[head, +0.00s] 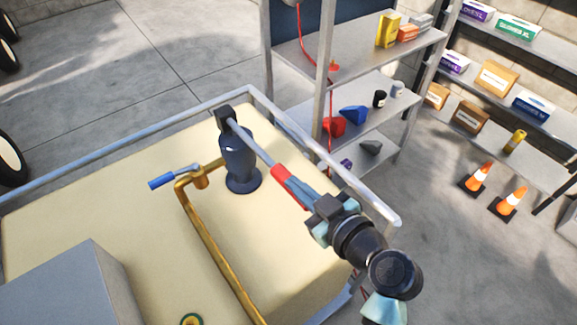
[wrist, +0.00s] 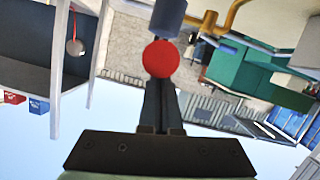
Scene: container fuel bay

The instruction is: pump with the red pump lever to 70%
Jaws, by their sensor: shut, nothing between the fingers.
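The red pump lever is a grey bar with a red grip (head: 281,174), sloping down to the right from the top of a dark blue pump body (head: 240,158). In the wrist view the round red end of the grip (wrist: 161,59) faces the camera, just beyond my fingertips. My gripper (head: 297,191) is shut with nothing between its fingers. Its fingers lie at the outer end of the red grip and partly cover it in the head view. In the wrist view the shut fingers (wrist: 160,88) point at the red end; I cannot tell whether they touch it. No percentage readout shows.
The pump stands on a cream tank top (head: 120,190) bordered by a metal rail (head: 325,158). A brass pipe (head: 215,250) with a blue-handled valve (head: 172,178) runs left of the pump. A grey box (head: 70,285) sits front left. Shelves (head: 375,118) stand behind; two cones (head: 509,203) are right.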

